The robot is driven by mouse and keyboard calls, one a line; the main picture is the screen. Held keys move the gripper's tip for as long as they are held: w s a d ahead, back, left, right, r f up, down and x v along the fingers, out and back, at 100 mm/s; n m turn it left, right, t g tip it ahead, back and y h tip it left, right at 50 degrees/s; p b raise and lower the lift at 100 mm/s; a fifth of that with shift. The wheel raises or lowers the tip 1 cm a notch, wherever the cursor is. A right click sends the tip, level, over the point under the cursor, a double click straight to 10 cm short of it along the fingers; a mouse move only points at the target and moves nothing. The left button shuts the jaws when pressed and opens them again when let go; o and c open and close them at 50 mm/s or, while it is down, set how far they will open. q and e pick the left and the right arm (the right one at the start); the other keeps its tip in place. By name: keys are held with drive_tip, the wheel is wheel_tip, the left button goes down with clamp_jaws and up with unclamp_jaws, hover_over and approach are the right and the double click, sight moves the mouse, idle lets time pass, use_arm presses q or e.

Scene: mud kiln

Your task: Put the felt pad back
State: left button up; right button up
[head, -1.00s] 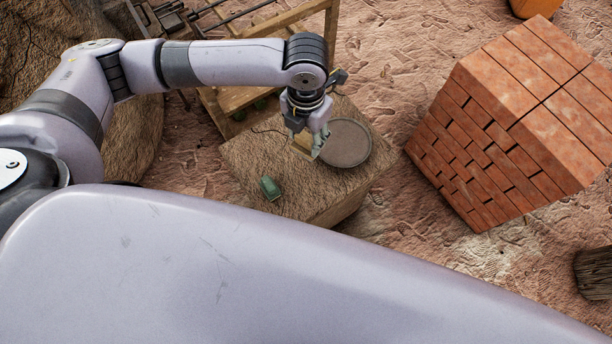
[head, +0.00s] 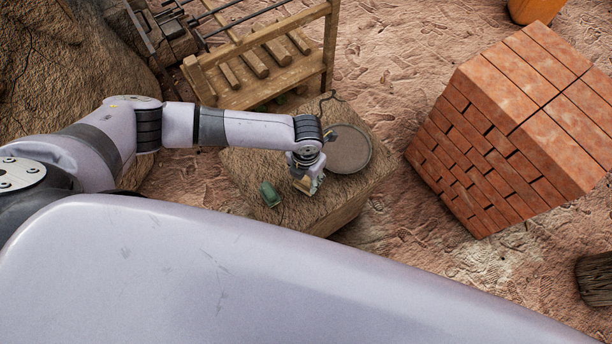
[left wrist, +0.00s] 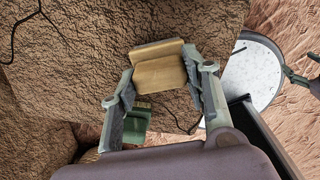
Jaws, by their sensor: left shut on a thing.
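The felt pad appears to be the tan, blocky piece (left wrist: 160,73) between the fingers of my left gripper (left wrist: 160,66) in the left wrist view. The left gripper is shut on it. In the head view my left gripper (head: 306,182) is over the near part of the rough brown block, with a little of the tan piece (head: 302,187) showing below. I cannot tell whether the pad touches the block.
On the brown block (head: 245,165), a green object (head: 270,193) lies left of the gripper and a round grey disc (head: 350,140) lies behind it to the right. A wooden rack (head: 262,65) stands behind. A red brick stack (head: 500,130) stands at the right.

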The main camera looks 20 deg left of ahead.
sight(306, 178)
use_arm(q)
drive_tip(key=shift+f, duration=0.3)
drive_tip(key=o, duration=1)
drive_tip(key=shift+o, duration=0.2)
wheel_tip(306, 178, up, 12)
drive_tip(key=shift+s, duration=0.1)
idle(0.4)
